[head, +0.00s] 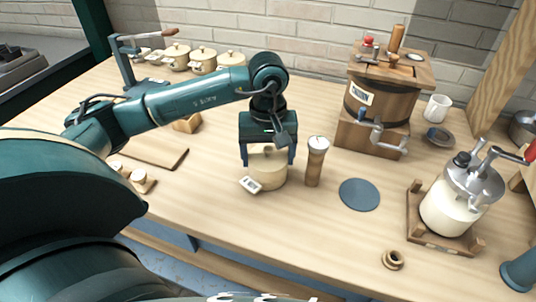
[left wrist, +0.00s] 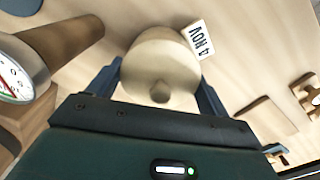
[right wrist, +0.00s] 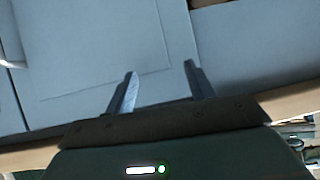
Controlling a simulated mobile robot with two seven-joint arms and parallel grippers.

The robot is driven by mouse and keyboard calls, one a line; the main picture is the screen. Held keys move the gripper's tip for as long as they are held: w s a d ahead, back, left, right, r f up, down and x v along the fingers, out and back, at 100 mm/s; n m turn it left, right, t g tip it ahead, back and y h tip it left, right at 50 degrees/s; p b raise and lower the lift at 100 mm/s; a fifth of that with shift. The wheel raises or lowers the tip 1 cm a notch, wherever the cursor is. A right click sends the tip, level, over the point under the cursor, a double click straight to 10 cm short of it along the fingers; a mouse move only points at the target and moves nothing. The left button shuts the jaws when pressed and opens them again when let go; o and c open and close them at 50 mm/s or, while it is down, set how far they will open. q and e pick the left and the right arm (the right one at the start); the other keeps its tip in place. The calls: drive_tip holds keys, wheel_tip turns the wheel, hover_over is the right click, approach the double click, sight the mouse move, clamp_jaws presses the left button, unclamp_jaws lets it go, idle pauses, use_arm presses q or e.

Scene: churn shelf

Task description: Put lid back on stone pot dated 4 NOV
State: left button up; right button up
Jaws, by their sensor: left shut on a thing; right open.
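The cream stone pot (head: 268,180) stands on the table with a white tag (head: 250,184) at its front left. The tag reads 4 NOV in the left wrist view (left wrist: 195,38). My left gripper (head: 267,158) points down over this pot, its fingers on both sides of the round cream lid (left wrist: 160,52). It is shut on the lid, whose knob (left wrist: 160,92) faces the wrist camera. The lid is at the pot's mouth; I cannot tell whether it is fully seated. My right gripper (right wrist: 161,70) is open and empty, facing a pale grey panel.
A wooden cylinder with a dial (head: 316,162) stands close right of the pot. A dark round mat (head: 359,194), a barrel churn (head: 380,98) and a jar churn (head: 455,208) are farther right. Several lidded pots (head: 203,60) stand at the back left. A board (head: 155,151) lies left.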

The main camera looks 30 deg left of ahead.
idle(0.3)
use_arm(q)
drive_tip(key=o, duration=1)
drive_tip(key=shift+c, duration=0.2)
drive_tip(key=shift+r, duration=0.1)
drive_tip(key=shift+r+p, duration=1.9)
drive_tip(key=shift+r, duration=1.55)
drive_tip(key=shift+c, duration=0.3)
